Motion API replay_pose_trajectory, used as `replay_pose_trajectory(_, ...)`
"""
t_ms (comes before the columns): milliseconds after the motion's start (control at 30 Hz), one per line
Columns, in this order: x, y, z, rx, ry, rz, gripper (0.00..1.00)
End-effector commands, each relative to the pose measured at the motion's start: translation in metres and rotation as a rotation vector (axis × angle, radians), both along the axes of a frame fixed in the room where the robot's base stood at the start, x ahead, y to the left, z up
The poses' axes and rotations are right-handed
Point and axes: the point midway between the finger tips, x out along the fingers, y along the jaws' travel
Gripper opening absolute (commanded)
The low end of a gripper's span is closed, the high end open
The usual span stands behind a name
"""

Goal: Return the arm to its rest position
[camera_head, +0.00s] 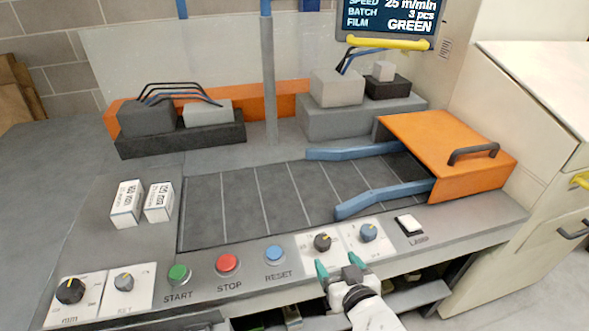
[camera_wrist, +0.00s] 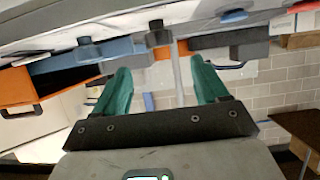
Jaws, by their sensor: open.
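My gripper (camera_head: 340,268) is in front of the control panel's front edge, below the black knob (camera_head: 322,242) and the blue knob (camera_head: 368,232). Its green fingers are apart and nothing is between them. In the wrist view my gripper (camera_wrist: 166,92) shows two green fingers spread wide, with the machine upside down behind them. I cannot tell whether a fingertip touches the panel edge. My white forearm comes up from the bottom of the head view.
The panel has a green START button (camera_head: 179,274), a red STOP button (camera_head: 228,265) and a blue RESET button (camera_head: 274,255). Two white boxes (camera_head: 126,204) stand left of the dark conveyor bed (camera_head: 240,205). An orange hood (camera_head: 440,140) is at right. A shelf (camera_head: 418,296) lies below the panel.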

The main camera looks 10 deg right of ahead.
Motion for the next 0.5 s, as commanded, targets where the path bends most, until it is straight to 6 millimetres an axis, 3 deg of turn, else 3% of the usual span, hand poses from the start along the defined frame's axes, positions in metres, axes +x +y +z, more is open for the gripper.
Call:
replay_pose_trajectory(167,-0.009,-0.009,-0.008,-0.003,0.048,-0.018,0.73)
replay_pose_trajectory(267,-0.033,-0.027,-0.027,-0.01,0.162,-0.055,0.73)
replay_pose_trajectory(367,-0.073,-0.048,-0.051,-0.015,0.336,-0.094,0.73)
replay_pose_trajectory(500,-0.144,-0.07,-0.08,-0.011,0.609,-0.115,0.73)
